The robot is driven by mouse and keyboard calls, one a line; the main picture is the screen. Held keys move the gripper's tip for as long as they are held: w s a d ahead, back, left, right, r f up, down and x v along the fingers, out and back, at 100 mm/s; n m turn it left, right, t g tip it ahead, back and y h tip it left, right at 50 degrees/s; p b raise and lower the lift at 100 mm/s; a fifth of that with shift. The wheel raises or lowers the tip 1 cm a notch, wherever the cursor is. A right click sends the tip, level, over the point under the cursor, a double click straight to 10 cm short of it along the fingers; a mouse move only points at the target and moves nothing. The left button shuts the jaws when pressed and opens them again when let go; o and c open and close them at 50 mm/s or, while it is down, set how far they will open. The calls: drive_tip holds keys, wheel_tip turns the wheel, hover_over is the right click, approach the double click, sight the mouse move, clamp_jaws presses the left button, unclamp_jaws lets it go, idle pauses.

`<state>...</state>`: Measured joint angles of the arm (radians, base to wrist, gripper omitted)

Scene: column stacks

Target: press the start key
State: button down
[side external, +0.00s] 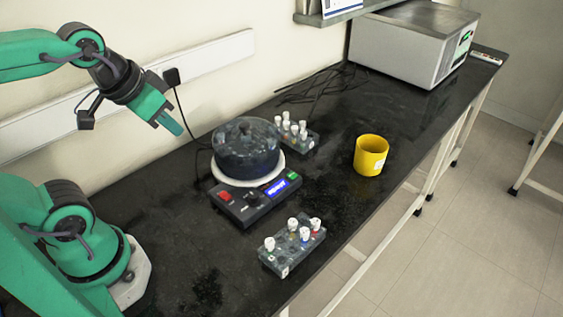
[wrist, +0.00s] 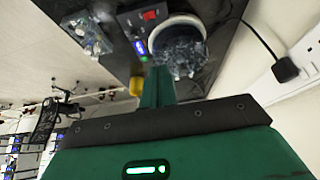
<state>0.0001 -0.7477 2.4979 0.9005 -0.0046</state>
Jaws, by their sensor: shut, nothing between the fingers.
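A dark device with a round white plate stands on the black bench. Its front panel (side external: 252,207) has a red key (side external: 226,196), a dark knob (side external: 253,199), a lit blue display (side external: 278,188) and a small green key (side external: 293,177). I cannot read which key is marked start. A dark, see-through round vessel (side external: 247,150) sits on the plate. My gripper (side external: 178,129) is shut and empty, in the air to the upper left of the vessel, apart from the device. In the wrist view, my gripper (wrist: 158,72) points toward the device, with the red key (wrist: 150,14) and vessel (wrist: 180,48) beyond.
Tube racks stand in front of the device (side external: 291,250) and behind it (side external: 298,134). A large grey machine (side external: 414,45) is at the far end. A plug and cable (side external: 172,77) hang by the wall. Bare bench lies between rack and mug.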

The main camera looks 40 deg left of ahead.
drive_tip(key=shift+w, duration=0.1)
drive_tip(key=n+g, duration=0.6)
drive_tip(key=n, duration=1.2)
hover_over(292, 174)
wheel_tip(292, 174, down, 7)
drive_tip(key=shift+r, duration=0.15)
wheel_tip(292, 174, down, 14)
idle(0.4)
